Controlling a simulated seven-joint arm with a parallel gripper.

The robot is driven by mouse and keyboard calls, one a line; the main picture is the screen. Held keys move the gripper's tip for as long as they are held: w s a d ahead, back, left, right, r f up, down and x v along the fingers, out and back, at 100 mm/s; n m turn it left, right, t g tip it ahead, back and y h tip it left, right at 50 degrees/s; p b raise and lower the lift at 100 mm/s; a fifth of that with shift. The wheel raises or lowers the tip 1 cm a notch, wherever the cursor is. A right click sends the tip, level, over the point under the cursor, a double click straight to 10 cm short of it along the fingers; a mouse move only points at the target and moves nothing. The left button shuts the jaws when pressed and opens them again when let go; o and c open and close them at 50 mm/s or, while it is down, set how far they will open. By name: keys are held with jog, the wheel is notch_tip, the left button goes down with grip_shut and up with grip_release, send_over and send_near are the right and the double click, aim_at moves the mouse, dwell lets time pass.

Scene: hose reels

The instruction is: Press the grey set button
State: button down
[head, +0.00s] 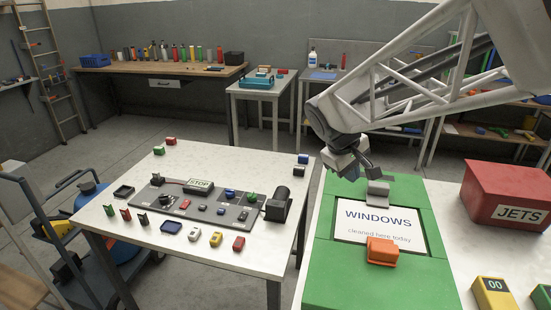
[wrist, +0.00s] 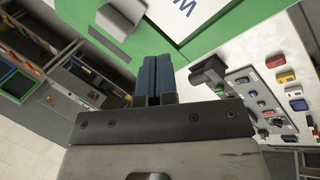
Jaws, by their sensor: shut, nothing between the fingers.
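A dark grey control panel (head: 208,204) lies on the white table at the left, with a STOP sign block, knobs and several small buttons. Small grey pieces (head: 203,208) sit on it, but I cannot tell which is the set button; no such label is legible. The panel also shows at the right of the wrist view (wrist: 260,105). My gripper (head: 372,172) is above the far part of the green board, well to the right of the panel. Its dark fingers (wrist: 155,62) are together and hold nothing.
The green board (head: 335,262) carries a WINDOWS sign (head: 380,224), a grey block (head: 378,192) close below my gripper and an orange block (head: 382,251). A black cylinder (head: 278,205) stands at the panel's right end. A red JETS box (head: 505,190) is at the right.

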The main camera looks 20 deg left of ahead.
jog(key=w+a+f+n+t, duration=0.1)
jog(key=w+a+f+n, duration=0.1)
jog(key=w+a, duration=0.3)
jog(key=w+a+f+n, duration=0.1)
jog(key=w+a, duration=0.1)
jog(key=a, duration=0.5)
jog(key=n+t, duration=0.4)
jog(key=n, duration=0.6)
send_over(203, 207)
notch_tip(203, 207, down, 15)
jog(key=shift+f, duration=0.15)
jog(key=shift+f, duration=0.15)
jog(key=shift+f, duration=4.2)
